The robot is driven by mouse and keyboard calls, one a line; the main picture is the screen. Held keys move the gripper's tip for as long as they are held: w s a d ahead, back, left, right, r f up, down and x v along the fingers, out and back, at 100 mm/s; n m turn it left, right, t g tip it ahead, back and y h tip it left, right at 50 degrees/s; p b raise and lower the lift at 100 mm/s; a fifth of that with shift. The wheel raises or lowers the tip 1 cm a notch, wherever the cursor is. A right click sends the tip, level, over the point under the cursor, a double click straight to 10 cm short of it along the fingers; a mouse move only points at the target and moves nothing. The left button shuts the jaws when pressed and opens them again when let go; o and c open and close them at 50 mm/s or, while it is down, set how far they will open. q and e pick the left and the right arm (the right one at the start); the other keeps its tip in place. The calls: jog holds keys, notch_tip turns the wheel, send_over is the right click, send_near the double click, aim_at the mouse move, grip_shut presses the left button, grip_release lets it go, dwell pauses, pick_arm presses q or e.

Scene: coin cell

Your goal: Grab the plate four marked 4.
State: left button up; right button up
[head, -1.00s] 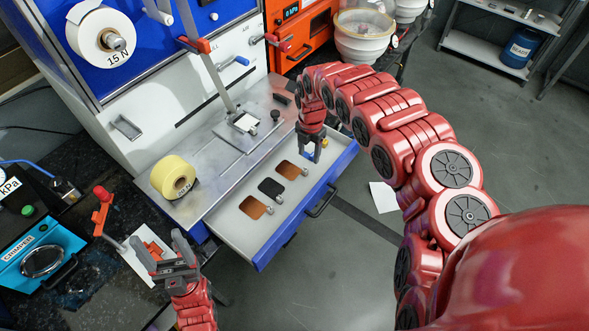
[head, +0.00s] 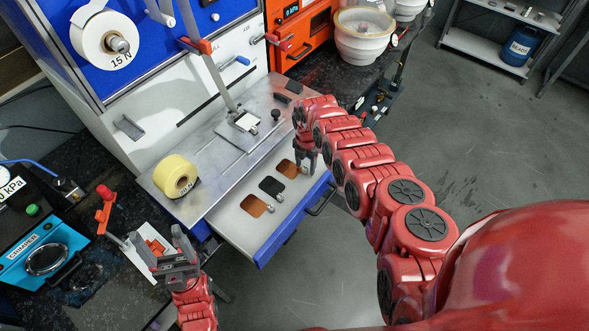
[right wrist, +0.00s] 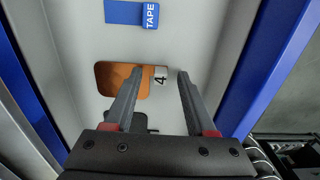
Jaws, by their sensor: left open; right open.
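The plate marked 4 is a copper plate (right wrist: 122,80) lying flat in the open drawer, with a small white tag (right wrist: 160,77) bearing the 4 at its side. In the head view this copper plate (head: 287,168) is the one furthest back. My right gripper (right wrist: 161,73) is open and empty above the drawer, its fingers pointing down. In the right wrist view the tag shows between the fingertips, and one finger covers part of the plate. I cannot tell how high the tips are. My left gripper (head: 157,243) is open and empty at the lower left.
The drawer (head: 229,224) has blue side walls. A black plate (head: 271,186) and another copper plate (head: 254,206) lie nearer the front. A blue piece labelled TAPE (right wrist: 128,12) lies beyond the plate. A yellow roll (head: 175,175) stands on the metal top beside the drawer.

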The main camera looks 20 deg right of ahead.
jog(key=shift+f, duration=0.2)
grip_shut()
jog(key=shift+r, duration=0.1)
dwell(0.5)
